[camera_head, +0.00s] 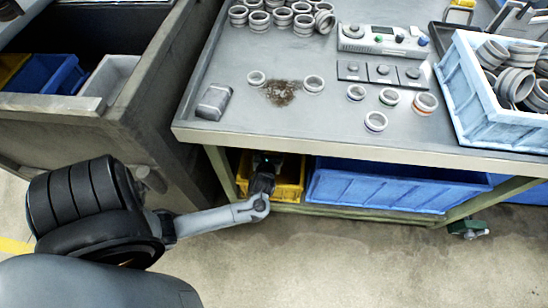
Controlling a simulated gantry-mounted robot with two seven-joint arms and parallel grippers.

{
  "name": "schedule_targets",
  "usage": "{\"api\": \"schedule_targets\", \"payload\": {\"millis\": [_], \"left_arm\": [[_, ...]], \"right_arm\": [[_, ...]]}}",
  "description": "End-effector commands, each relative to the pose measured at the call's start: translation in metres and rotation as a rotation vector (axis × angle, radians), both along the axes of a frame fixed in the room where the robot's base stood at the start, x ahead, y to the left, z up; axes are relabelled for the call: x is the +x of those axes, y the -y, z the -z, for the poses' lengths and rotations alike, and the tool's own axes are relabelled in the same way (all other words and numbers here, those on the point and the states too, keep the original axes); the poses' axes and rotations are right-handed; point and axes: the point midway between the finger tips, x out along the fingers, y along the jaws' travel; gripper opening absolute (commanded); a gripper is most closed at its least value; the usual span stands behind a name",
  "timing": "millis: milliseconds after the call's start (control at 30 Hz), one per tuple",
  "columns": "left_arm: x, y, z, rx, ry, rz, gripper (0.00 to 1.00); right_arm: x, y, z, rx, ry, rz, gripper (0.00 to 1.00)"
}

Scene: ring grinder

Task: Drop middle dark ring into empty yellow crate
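The yellow crate (291,190) sits on the low shelf under the table's left end. The tabletop hides its back, and my arm covers part of its front. My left gripper (264,163) is at this crate, under the table edge. It is dark and small, and its fingers are hidden, so I cannot tell whether it is open or holds anything. No ring stands out as dark. My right gripper is not in view.
A blue crate (375,190) stands right of the yellow one. The metal table (220,130) carries a grey block (214,102), a control box (380,42), a switch panel (382,73) and a light-blue crate of rings (490,125). A bin cabinet (50,125) stands left.

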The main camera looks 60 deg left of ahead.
Motion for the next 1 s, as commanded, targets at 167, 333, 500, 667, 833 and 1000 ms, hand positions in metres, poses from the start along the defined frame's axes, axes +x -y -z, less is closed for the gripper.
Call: {"api": "schedule_targets", "payload": {"millis": [167, 333, 500, 667, 833, 1000], "left_arm": [[-0.015, 0.020, -0.017, -0.002, -0.001, 0.001, 0.84], [-0.031, 0.042, -0.028, -0.002, -0.001, 0.001, 0.84], [-0.044, 0.059, -0.035, -0.002, -0.001, 0.001, 0.84], [-0.051, 0.069, -0.038, -0.001, 0.001, 0.001, 0.84], [-0.054, 0.072, -0.038, -0.001, 0.001, 0.001, 0.84], [-0.054, 0.072, -0.038, 0.000, 0.002, 0.001, 0.84]], "right_arm": [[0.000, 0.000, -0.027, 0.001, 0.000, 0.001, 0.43], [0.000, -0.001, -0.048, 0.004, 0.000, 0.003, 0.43], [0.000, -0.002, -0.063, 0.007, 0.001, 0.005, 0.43], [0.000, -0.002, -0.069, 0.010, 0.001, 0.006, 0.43], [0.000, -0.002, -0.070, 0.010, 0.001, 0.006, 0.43], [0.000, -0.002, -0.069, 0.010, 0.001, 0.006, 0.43]]}}
